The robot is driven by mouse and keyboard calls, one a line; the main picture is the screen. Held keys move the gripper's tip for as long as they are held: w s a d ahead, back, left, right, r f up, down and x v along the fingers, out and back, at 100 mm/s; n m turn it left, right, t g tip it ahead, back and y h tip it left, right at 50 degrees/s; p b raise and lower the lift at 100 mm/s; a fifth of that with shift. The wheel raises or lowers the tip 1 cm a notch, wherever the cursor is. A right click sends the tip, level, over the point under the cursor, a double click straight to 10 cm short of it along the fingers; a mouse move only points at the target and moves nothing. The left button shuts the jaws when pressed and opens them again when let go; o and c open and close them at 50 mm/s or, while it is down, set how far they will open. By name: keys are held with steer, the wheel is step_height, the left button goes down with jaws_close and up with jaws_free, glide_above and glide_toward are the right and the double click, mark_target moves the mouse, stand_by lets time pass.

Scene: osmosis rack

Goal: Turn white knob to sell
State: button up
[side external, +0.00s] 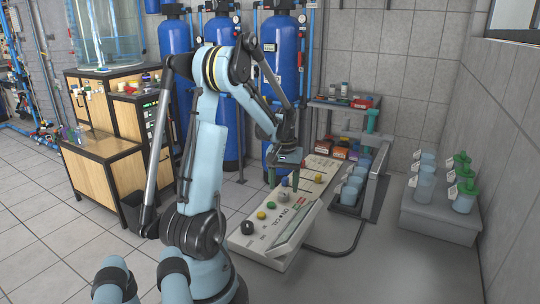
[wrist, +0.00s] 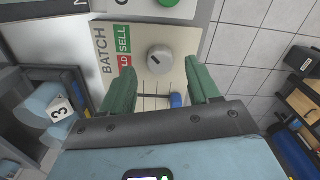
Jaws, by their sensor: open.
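The white knob (wrist: 160,58) sits on a cream panel (wrist: 104,35) in the wrist view, with a short dark slanted mark on its face. Beside it are a green SELL label (wrist: 123,40) and a red label (wrist: 126,62) reading "LD", its rest hidden. "BATCH" is printed alongside. My gripper (wrist: 162,88) is open, its two green fingers either side of and short of the knob, with nothing between them at the tips. In the side external view my gripper (side external: 287,180) is over the panel, close above the pale knob (side external: 283,197).
A blue knob (wrist: 176,99) lies between my fingers' bases, and a green button (wrist: 168,2) is beyond the knob. Cups (wrist: 42,105) stand at left. In the side view, yellow (side external: 261,215) and black (side external: 247,227) knobs line the panel.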

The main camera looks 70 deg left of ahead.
mark_target(284, 193)
step_height(284, 193, up, 9)
steer(key=shift+r, duration=0.2)
stand_by(0.4)
steer(key=w+d+m+t, duration=0.2)
steer(key=d+m, duration=0.4)
steer(key=d, duration=0.9)
steer(key=w+d+m+t, duration=0.1)
steer(key=d+m+t, duration=0.4)
steer(key=d, duration=1)
steer(key=shift+w+d+m, duration=0.3)
steer(key=shift+w+m, duration=0.1)
steer(key=shift+m, duration=0.1)
